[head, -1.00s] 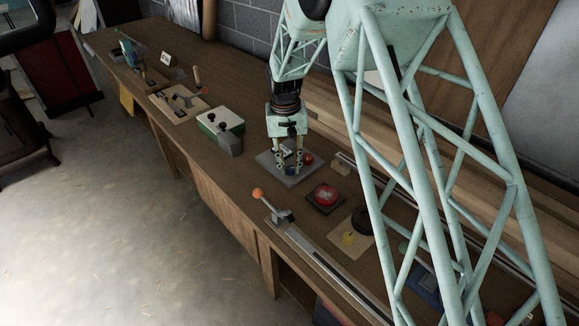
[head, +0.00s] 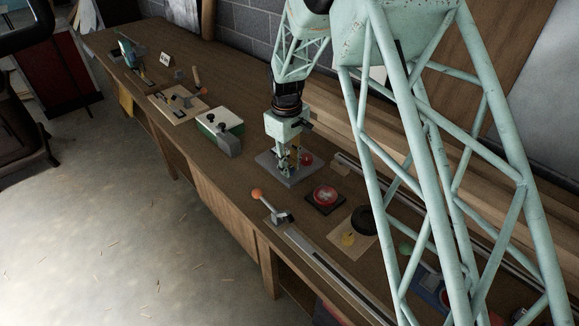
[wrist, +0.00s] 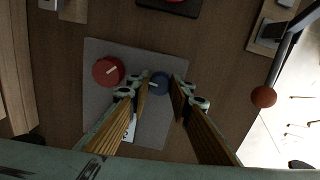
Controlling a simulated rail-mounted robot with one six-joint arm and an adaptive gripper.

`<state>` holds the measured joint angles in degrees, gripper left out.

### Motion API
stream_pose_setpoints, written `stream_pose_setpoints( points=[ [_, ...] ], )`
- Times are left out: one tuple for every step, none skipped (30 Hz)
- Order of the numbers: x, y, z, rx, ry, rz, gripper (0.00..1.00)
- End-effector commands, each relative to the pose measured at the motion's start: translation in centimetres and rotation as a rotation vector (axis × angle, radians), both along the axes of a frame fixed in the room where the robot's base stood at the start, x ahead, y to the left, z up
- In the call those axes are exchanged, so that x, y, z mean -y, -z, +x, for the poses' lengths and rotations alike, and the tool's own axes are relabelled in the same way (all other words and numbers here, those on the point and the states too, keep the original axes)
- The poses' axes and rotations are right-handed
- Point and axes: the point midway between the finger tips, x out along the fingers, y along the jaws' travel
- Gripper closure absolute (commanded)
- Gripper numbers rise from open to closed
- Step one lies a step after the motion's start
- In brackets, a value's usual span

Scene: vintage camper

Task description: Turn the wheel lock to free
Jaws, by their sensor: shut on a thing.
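A grey plate (head: 268,161) lies on the bench and bears two round knobs. The red knob (wrist: 108,71) has a white mark on top and stands free at the left in the wrist view; it also shows in the head view (head: 306,159). The blue knob (wrist: 160,84) also has a white mark, pointing roughly sideways. My gripper (wrist: 161,86) points down over the plate with its fingers on both sides of the blue knob, shut on it. In the head view my gripper (head: 284,168) hides most of the blue knob. No lettering on the plate is readable to me.
A red button on a dark base (head: 324,196) and an orange-tipped lever (head: 258,194) stand near the plate. A green and white box (head: 220,125) is to its left. A white card (wrist: 130,128) lies partly behind one finger. Bare bench separates these.

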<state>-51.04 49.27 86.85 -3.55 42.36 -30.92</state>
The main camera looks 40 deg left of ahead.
Motion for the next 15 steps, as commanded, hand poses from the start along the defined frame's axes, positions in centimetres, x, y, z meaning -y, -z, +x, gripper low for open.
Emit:
stream_pose_setpoints(
  points=[
    [-0.02, -0.05, 0.02, 0.0, -0.022, 0.001, 0.91],
    [-0.01, -0.05, 0.02, 0.0, -0.036, 0.0, 0.91],
    [-0.01, -0.05, 0.02, 0.0, -0.053, 0.0, 0.91],
    [-0.01, -0.05, 0.02, 0.0, -0.065, 0.001, 0.91],
    [-0.01, -0.04, 0.02, 0.0, -0.075, 0.0, 0.91],
    [-0.01, -0.04, 0.02, 0.0, -0.087, 0.001, 0.91],
    [-0.01, -0.04, 0.02, 0.0, -0.095, 0.0, 0.91],
    [0.0, -0.04, 0.02, 0.0, -0.102, 0.001, 0.91],
    [0.0, -0.04, 0.02, 0.0, -0.109, 0.001, 0.91],
    [0.0, -0.03, 0.02, 0.0, -0.114, 0.0, 0.91],
    [0.0, -0.03, 0.02, 0.0, -0.118, 0.0, 0.91],
    [0.0, -0.03, 0.02, 0.0, -0.122, 0.001, 0.91],
    [0.0, -0.03, 0.02, 0.0, -0.125, 0.001, 0.91],
    [0.0, -0.03, 0.02, 0.0, -0.126, 0.001, 0.91],
    [0.0, -0.03, 0.02, 0.0, -0.128, 0.001, 0.91]
  ],
)
